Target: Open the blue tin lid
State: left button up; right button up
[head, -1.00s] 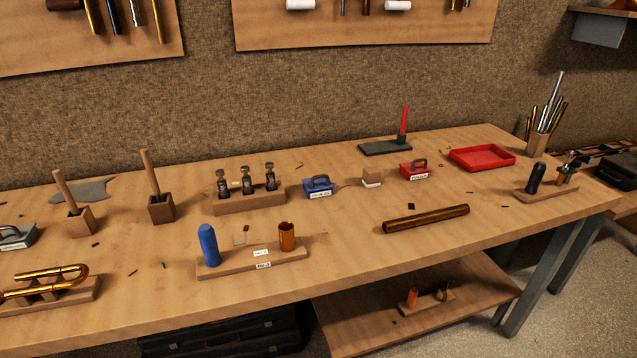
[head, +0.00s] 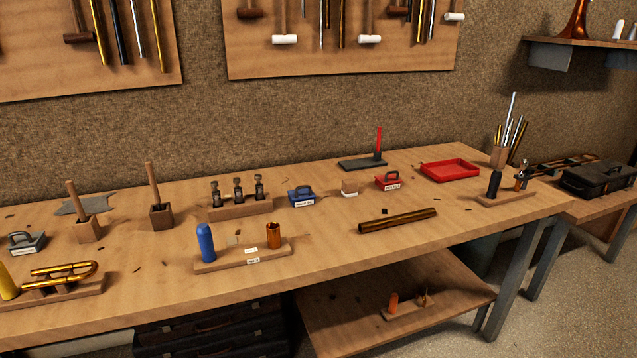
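The blue tin (head: 301,197) is a small box with a dark handle on its top and a white label on its front. It sits on the workbench (head: 330,260), right of the valve block and left of a small wooden block. Its lid looks shut. Neither of my grippers shows in the head view.
A red tin (head: 388,181) and a red tray (head: 450,171) stand to the right. A wooden block with several valves (head: 238,200) stands close left of the blue tin. In front are a rack with a blue cylinder (head: 206,243) and copper piece (head: 273,235), and a brass tube (head: 398,221).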

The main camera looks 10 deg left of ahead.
aim_at(304, 192)
jog(key=i, duration=0.5)
jog(key=u, duration=0.85)
